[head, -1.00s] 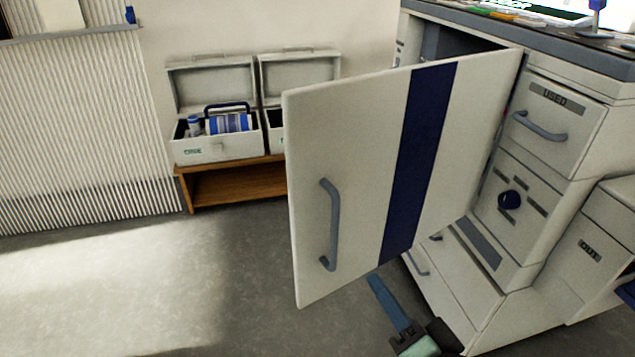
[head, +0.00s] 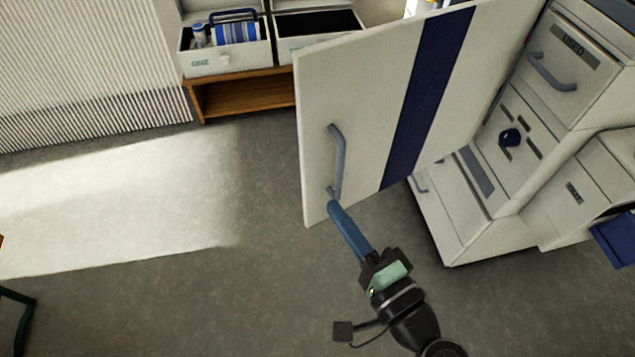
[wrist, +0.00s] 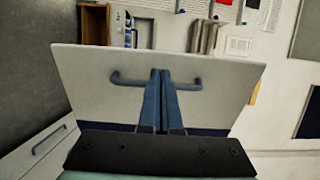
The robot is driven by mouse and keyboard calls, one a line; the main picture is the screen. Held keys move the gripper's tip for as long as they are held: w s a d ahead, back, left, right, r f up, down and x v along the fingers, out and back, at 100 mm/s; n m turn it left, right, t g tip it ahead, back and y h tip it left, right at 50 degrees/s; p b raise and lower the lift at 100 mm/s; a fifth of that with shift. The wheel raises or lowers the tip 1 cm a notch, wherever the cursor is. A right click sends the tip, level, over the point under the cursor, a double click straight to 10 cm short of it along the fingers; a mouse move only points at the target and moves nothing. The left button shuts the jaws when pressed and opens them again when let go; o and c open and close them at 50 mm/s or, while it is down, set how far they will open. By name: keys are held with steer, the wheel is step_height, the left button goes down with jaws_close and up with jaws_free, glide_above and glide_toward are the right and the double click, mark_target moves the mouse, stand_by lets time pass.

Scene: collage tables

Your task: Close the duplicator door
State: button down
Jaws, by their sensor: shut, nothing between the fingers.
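The duplicator door (head: 365,95) is a white panel with a dark blue vertical stripe. It stands swung open from the white duplicator cabinet (head: 478,215) on the right. A grey bar handle (head: 338,160) is on the door's outer face near its free edge. My gripper (head: 333,205) has long blue fingers, shut together and empty, with the tips by the handle's lower end in the head view. In the wrist view the door (wrist: 90,75) fills the middle, and the shut fingers (wrist: 160,75) overlap the handle (wrist: 120,80). I cannot tell whether they touch it.
Two white open boxes stand on a wooden shelf (head: 240,97) behind the door; the left box (head: 200,62) holds blue-and-white items.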

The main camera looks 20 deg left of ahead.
mark_target(308, 171)
steer(key=b+x, duration=0.1)
steer(key=x, duration=0.6)
